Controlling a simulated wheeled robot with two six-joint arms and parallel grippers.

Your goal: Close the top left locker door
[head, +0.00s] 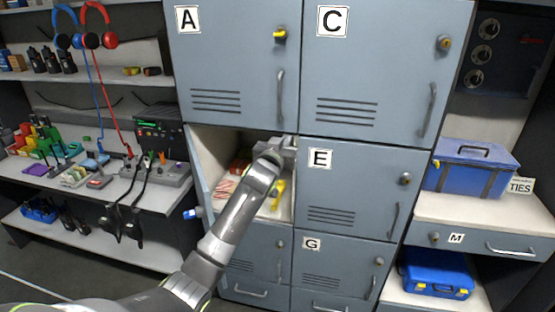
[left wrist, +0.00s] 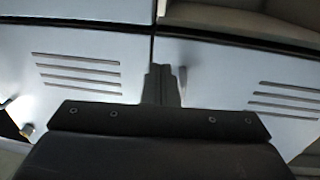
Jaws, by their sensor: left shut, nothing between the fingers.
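The top left locker door A (head: 225,60) is a grey-blue panel with a yellow-marked lock, a handle and vent slots. It looks flush with the locker front in the head view. My left gripper (head: 285,147) is just below door A's lower edge, near the seam beside door E, in front of the open compartment. In the left wrist view its fingers (left wrist: 163,85) are shut and empty, in front of two slotted grey-blue panels. Whether they touch a panel I cannot tell. My right gripper is out of view.
Below door A the compartment (head: 205,148) is open, its door (head: 198,185) swung out left, with striped and yellow items inside. Doors C (head: 375,60), E (head: 345,190) and G (head: 335,262) look shut. A bench (head: 165,195) stands left; a blue toolbox (head: 470,170) sits right.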

